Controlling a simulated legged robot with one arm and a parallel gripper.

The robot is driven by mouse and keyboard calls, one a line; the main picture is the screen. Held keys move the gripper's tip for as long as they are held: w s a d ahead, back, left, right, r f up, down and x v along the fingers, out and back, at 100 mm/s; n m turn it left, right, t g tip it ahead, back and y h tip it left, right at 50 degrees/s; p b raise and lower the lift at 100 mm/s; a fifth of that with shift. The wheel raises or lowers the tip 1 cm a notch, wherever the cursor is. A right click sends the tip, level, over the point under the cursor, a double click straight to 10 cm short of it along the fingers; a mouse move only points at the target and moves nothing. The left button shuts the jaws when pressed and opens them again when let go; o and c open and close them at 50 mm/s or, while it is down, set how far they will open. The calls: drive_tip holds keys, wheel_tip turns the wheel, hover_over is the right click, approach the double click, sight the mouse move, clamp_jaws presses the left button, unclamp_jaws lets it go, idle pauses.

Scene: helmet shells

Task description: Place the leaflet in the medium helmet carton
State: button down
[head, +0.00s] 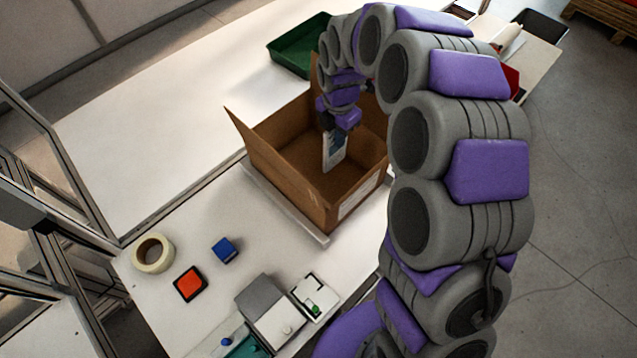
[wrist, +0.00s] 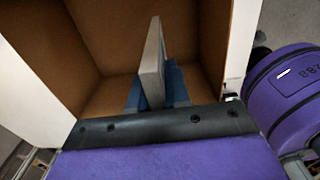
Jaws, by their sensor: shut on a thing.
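The open cardboard carton (head: 285,187) stands on the white table, its flaps up and a white label on its near right side. My gripper (head: 337,130) points down into the carton's opening and is shut on the leaflet (head: 334,152), a thin pale sheet with a bluish print. The leaflet hangs upright inside the carton walls. In the wrist view the leaflet (wrist: 153,62) shows edge-on between the blue fingers (wrist: 152,88), with the brown carton walls (wrist: 100,35) around it. I cannot tell whether its lower edge touches the carton floor.
A green tray (head: 290,58) lies behind the carton. In front are a tape roll (head: 153,253), a red-topped block (head: 190,284), a blue cube (head: 225,250), a grey and white box (head: 272,312) and a small white device (head: 315,296). The table left of the carton is clear.

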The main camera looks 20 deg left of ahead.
sight(333, 166)
wheel_tip(333, 166, down, 10)
drive_tip(key=b, duration=0.3)
drive_tip(key=shift+r+b, duration=0.1)
drive_tip(key=shift+b, duration=0.3)
wheel_tip(333, 166, down, 4)
drive_tip(key=shift+a+r+b, duration=0.1)
drive_tip(key=shift+b, duration=0.3)
drive_tip(key=c, duration=1.5)
unclamp_jaws()
drive_tip(key=o, duration=0.4)
drive_tip(key=shift+a, duration=0.45)
